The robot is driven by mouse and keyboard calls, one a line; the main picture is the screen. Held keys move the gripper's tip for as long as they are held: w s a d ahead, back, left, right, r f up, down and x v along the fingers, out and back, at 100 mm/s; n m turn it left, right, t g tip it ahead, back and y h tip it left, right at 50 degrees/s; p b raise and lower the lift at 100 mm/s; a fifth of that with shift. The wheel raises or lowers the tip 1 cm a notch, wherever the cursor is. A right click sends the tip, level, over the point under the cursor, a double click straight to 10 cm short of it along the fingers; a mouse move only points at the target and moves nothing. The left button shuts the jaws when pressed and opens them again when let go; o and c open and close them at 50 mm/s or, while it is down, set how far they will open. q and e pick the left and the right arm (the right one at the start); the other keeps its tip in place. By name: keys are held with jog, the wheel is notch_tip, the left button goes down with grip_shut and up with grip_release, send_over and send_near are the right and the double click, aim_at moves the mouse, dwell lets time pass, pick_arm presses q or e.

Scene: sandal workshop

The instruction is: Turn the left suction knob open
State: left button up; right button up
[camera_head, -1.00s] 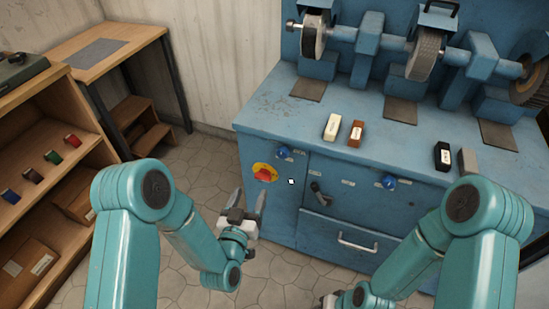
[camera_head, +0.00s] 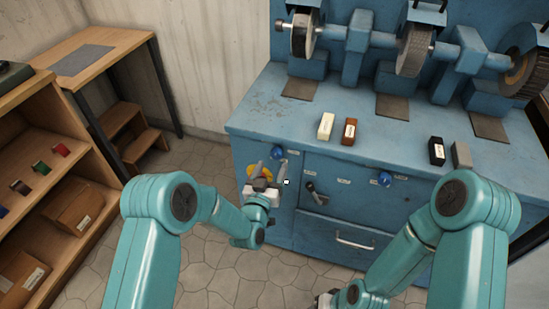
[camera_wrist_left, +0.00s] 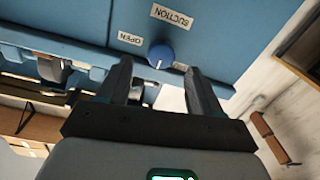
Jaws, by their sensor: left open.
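The left suction knob (camera_head: 278,152) is a blue round knob on the front of the blue bench, near its left corner. In the left wrist view, the knob (camera_wrist_left: 161,55) has a white pointer mark, with SUCTION and OPEN labels (camera_wrist_left: 130,38) beside it. My left gripper (camera_head: 270,168) is open just below the knob in the head view. In the wrist view, its fingertips (camera_wrist_left: 157,68) lie on either side of the knob, with gaps on both sides; I see no contact. My right gripper (camera_head: 323,299) barely shows at the bottom, and its jaws are hidden.
A yellow emergency-stop plate (camera_head: 256,170) is partly hidden behind my left gripper. A lever (camera_head: 316,193), a second blue knob (camera_head: 385,180) and a drawer handle (camera_head: 355,242) lie to the right. Grinding wheels stand on the bench (camera_head: 250,110). A wooden shelf (camera_head: 90,160) is at left.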

aim_at(276, 157)
pick_arm(q)
jog(key=shift+x, duration=2.3)
jog(key=shift+c, duration=0.3)
